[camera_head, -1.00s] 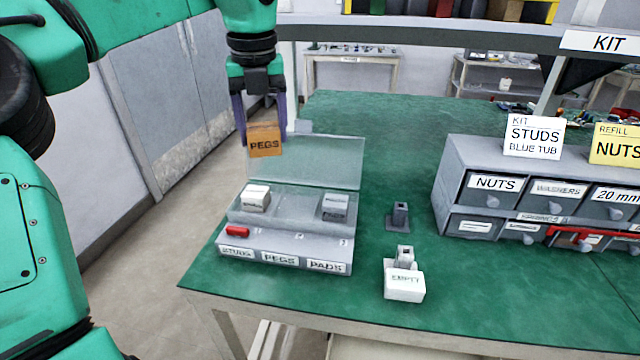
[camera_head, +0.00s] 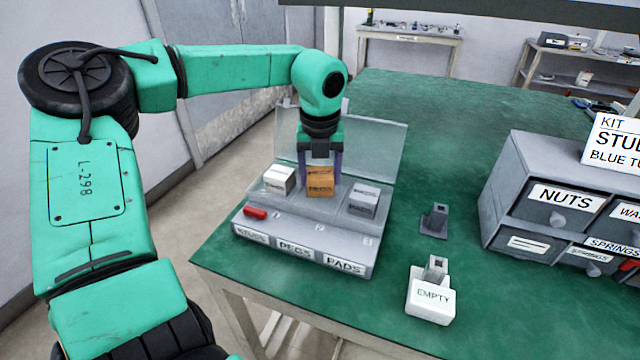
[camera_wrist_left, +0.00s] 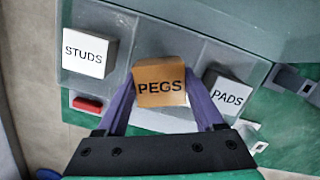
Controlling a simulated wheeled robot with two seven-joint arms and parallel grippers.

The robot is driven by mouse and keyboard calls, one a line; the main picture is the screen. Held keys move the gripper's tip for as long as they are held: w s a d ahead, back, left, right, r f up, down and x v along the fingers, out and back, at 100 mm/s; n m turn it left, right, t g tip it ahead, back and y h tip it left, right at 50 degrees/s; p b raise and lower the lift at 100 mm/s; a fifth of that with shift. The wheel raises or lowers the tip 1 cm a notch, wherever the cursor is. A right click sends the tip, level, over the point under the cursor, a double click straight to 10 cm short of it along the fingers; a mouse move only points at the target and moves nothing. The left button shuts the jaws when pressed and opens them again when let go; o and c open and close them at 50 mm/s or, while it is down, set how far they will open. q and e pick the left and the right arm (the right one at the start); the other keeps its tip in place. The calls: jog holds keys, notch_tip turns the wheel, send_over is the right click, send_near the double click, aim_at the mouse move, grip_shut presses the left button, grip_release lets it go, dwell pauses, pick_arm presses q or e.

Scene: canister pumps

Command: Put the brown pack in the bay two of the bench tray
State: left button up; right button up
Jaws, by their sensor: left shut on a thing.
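The brown pack (camera_head: 320,182), labelled PEGS, is between the fingers of my left gripper (camera_head: 321,172), at the middle bay of the bench tray (camera_head: 302,257). It also shows in the left wrist view (camera_wrist_left: 160,82) between the purple fingers (camera_wrist_left: 160,95). My left gripper is shut on it. A white STUDS pack (camera_head: 279,179) sits in the left bay and a grey-white PADS pack (camera_head: 362,201) in the right bay. The tray's front labels read STUDS, PEGS, PADS. I cannot tell whether the brown pack touches the bay floor. My right gripper is not in view.
A clear lid (camera_head: 385,148) stands raised behind the bays. A red piece (camera_head: 255,212) is at the tray's front left. A white EMPTY block (camera_head: 431,303) and a dark grey holder (camera_head: 434,220) stand to the right. A drawer cabinet (camera_head: 545,190) is further right.

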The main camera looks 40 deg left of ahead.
aim_at(320, 178)
pick_arm(q)
notch_tip(320, 178, down, 2)
jog(key=shift+f, duration=0.1)
jog(key=shift+w+f, duration=0.15)
jog(key=shift+f, duration=0.15)
jog(key=o, duration=1.4)
jog(key=shift+r, duration=0.65)
jog(key=r, duration=0.3)
jog(key=s+r, duration=0.1)
jog(key=r, duration=0.3)
jog(key=d+r, duration=0.1)
jog(key=r, duration=0.3)
jog(key=shift+s+d, duration=0.1)
jog(key=shift+s, duration=0.15)
